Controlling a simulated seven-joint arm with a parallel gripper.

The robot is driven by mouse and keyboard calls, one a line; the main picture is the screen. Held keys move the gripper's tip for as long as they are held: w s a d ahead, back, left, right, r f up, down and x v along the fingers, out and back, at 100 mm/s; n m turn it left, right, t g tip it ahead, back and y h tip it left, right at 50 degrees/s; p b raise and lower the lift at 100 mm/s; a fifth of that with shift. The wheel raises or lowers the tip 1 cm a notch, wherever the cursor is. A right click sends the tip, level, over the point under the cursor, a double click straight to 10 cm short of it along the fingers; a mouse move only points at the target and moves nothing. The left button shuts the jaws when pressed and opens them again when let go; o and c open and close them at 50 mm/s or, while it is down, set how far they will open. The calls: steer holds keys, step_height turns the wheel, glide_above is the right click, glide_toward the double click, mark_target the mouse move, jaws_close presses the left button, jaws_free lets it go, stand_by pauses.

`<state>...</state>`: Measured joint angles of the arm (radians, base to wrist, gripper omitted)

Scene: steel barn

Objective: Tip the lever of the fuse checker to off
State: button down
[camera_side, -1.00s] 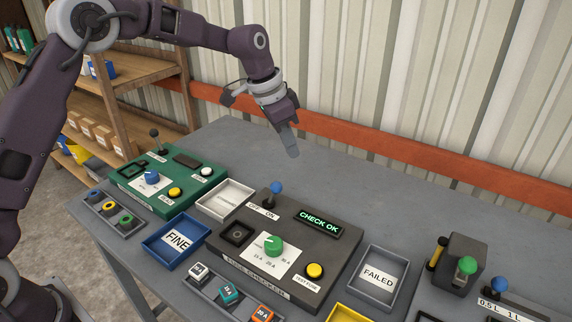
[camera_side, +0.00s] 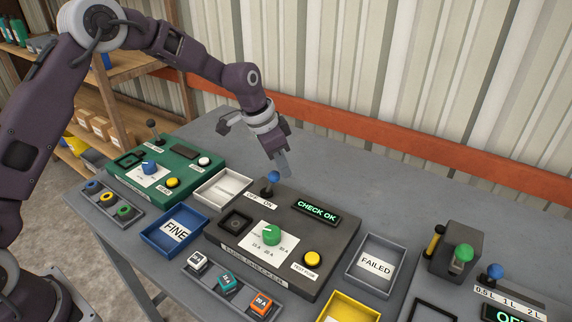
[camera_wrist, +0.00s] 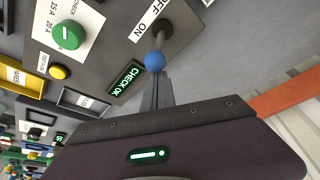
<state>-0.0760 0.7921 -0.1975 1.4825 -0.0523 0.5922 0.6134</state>
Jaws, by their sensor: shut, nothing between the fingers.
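The fuse checker (camera_side: 322,243) is a dark grey box on the table with a green knob, a yellow button and a lit display reading "CHECK OK". Its lever (camera_side: 273,177) has a blue ball and stands at the back left edge, leaning toward the ON label. The lever's blue ball also shows in the wrist view (camera_wrist: 155,61), just beyond my fingertips. My gripper (camera_side: 284,172) is shut and empty, pointing down right beside the ball. I cannot tell whether the fingertips touch it. In the wrist view my fingers (camera_wrist: 157,88) are together.
A green device (camera_side: 167,165) with its own lever stands to the left. A white tray (camera_side: 222,187), a blue FINE tray (camera_side: 174,233) and a grey FAILED tray (camera_side: 371,265) surround the checker. Several fuses lie in front. The table behind the checker is clear.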

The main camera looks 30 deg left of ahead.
steer(key=shift+a+r+h, duration=0.1)
steer(key=shift+a+h, duration=0.2)
steer(key=shift+a, duration=0.2)
steer(key=shift+a+r+h, duration=0.2)
steer(key=shift+a+h, duration=0.85)
steer(key=shift+h, duration=0.25)
steer(key=a+n+h, duration=0.1)
steer(key=a+h, duration=0.1)
steer(key=h, duration=0.1)
steer(key=shift+a, duration=0.4)
steer(key=shift+a+f+h, duration=0.2)
steer(key=shift+a+h, duration=0.1)
steer(key=shift+a, duration=0.3)
steer(key=shift+f, duration=0.1)
